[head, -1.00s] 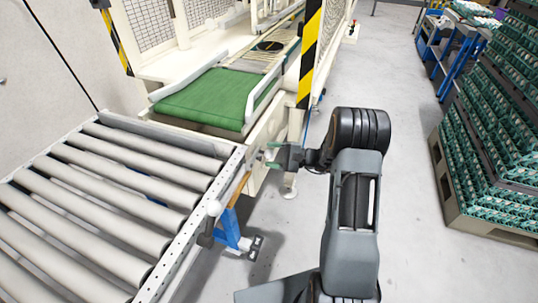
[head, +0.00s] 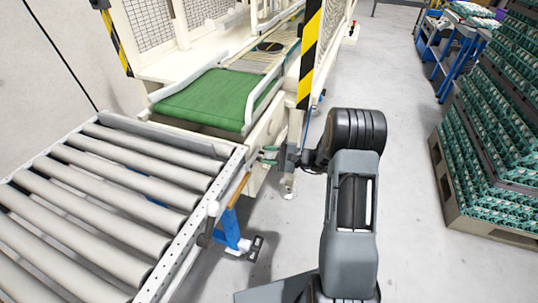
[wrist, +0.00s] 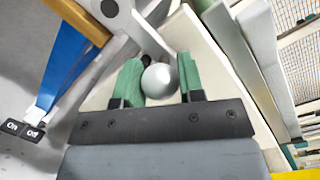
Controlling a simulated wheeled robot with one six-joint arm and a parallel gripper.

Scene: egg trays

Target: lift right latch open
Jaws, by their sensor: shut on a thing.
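The right latch shows in the wrist view as a grey lever ending in a round silver knob (wrist: 160,80). My gripper (wrist: 158,82) has its two green fingers on either side of this knob and is shut on it. In the head view my gripper (head: 268,155) reaches left to the far right corner of the roller conveyor (head: 180,222), beside the cream machine frame. The latch is too small there to make out how far it is turned.
A green belt (head: 205,97) lies beyond the rollers. A yellow and black striped post (head: 309,55) stands close behind my gripper. An orange bar (head: 239,190) and blue leg (head: 230,230) are below the rail. Stacked egg trays (head: 495,150) stand right; floor between is clear.

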